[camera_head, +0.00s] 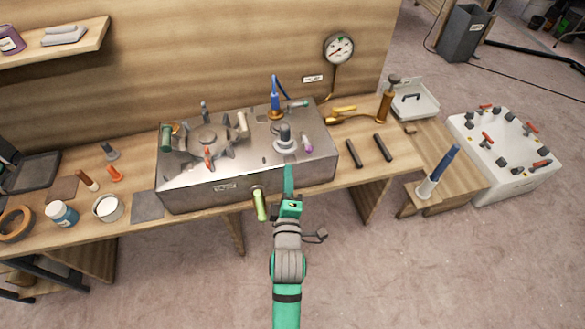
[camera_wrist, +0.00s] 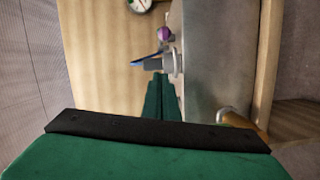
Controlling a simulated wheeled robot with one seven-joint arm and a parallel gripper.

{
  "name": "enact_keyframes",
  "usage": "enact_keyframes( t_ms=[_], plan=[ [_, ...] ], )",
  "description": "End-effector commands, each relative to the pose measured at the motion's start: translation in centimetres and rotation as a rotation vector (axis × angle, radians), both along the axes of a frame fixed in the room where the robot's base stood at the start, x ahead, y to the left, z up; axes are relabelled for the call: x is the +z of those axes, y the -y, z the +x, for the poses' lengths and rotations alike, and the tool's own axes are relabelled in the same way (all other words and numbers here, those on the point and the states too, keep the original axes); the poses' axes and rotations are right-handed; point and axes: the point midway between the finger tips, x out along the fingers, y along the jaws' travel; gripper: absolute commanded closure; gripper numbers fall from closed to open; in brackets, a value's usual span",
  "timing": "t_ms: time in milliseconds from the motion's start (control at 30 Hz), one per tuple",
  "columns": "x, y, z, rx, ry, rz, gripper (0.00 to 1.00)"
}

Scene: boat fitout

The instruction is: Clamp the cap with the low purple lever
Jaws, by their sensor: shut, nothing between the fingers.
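The purple lever (camera_head: 307,145) is a short handle on the right part of the metal box's top. Its rounded purple end also shows in the wrist view (camera_wrist: 163,33). A grey round cap-like piece with a knob (camera_head: 285,137) sits just left of it; I cannot tell for sure that this is the cap to clamp. A grey cylindrical piece also shows beyond my fingers in the wrist view (camera_wrist: 165,62). My green gripper (camera_head: 288,168) is shut and empty at the box's front top edge, in front of the grey piece and apart from the purple lever.
A light green handle (camera_head: 260,203) sticks out in front. Two black bars (camera_head: 354,153) lie to the right.

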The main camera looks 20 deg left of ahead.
Motion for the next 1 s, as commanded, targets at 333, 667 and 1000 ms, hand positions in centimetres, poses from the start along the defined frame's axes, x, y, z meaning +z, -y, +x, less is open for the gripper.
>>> enact_keyframes(
  t_ms=[333,667,1000],
  plan=[
    [-0.1,-1.9,5.4,0.0,0.002,0.0,1.0],
    [-0.8,-1.3,9.3,-0.002,-0.001,0.002,1.0],
    [-1.1,0.3,10.3,0.0,0.001,0.0,1.0]
  ],
)
